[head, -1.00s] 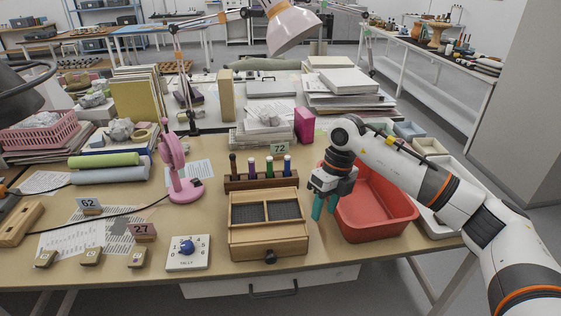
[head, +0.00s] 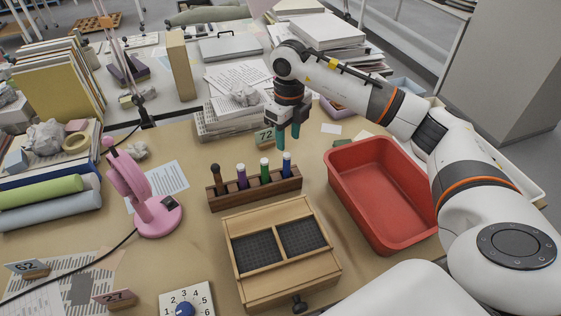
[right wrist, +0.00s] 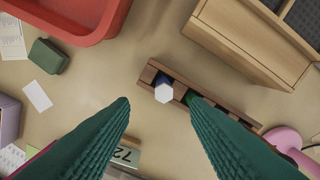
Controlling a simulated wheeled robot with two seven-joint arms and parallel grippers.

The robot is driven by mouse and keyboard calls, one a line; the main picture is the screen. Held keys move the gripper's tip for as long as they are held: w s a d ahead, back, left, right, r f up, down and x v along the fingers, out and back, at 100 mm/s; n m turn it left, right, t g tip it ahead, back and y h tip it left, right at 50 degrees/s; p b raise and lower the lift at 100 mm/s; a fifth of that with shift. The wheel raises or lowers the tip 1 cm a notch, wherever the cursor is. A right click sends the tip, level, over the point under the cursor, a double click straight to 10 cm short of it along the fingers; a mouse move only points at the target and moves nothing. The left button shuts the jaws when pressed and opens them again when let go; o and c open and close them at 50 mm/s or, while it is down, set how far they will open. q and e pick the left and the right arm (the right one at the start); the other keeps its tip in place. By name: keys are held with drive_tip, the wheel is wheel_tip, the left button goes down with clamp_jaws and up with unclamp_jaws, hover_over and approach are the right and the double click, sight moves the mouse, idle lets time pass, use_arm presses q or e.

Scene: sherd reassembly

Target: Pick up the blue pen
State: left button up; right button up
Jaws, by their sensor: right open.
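The blue pen (head: 287,165) stands upright at the right end of a dark wooden rack (head: 256,190), its white top facing up. It also shows in the right wrist view (right wrist: 163,90), at the rack's left end there. A green pen (head: 265,170), a purple pen (head: 242,176) and a brown pen (head: 217,179) stand in the same rack. My right gripper (head: 288,142) is open and empty, pointing down just behind and above the blue pen. In the right wrist view its teal fingers (right wrist: 158,105) are spread, with the pen's top beyond the gap. My left gripper is out of view.
A red tray (head: 378,225) lies right of the rack. A wooden box with dark compartments (head: 283,285) is in front of it, and a pink magnifier stand (head: 158,215) is left. The 72 sign (head: 264,137) and stacked papers are close behind the rack.

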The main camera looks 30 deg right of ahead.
sight(287, 164)
drive_tip(key=f, duration=0.4)
drive_tip(key=shift+s, duration=0.25)
drive_tip(key=shift+w+f, duration=0.15)
drive_tip(key=shift+f, duration=0.45)
wheel_tip(287, 164, down, 5)
drive_tip(key=shift+a+r+p, duration=0.1)
drive_tip(key=shift+a+p, duration=0.05)
drive_tip(key=shift+p, duration=0.5)
clamp_jaws()
